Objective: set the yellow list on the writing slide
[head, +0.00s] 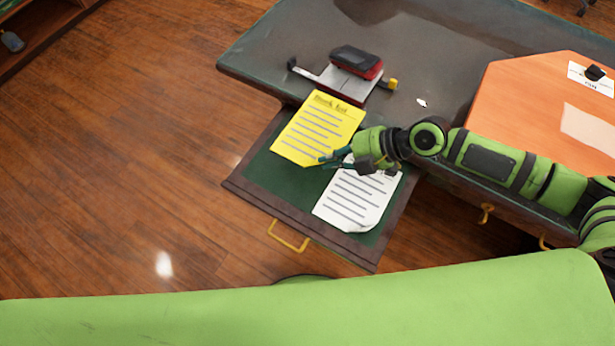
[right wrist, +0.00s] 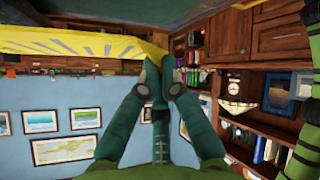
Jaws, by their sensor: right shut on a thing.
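The yellow list (head: 318,128) is a yellow sheet with a dark heading and printed lines. In the head view it appears over the upper left part of the green writing slide (head: 265,172), which is pulled out from the desk. My right gripper (head: 328,158) is shut on the list's lower right edge. In the right wrist view the yellow list (right wrist: 75,43) spans the upper left, and the closed fingers (right wrist: 160,72) meet its edge. I cannot tell whether the list touches the slide. My left gripper is out of view.
A white printed sheet (head: 356,197) lies on the slide, right of the list and partly under my gripper. A red and black device (head: 356,62) sits on a metal plate on the desktop (head: 290,38). An orange board (head: 535,95) lies at the right.

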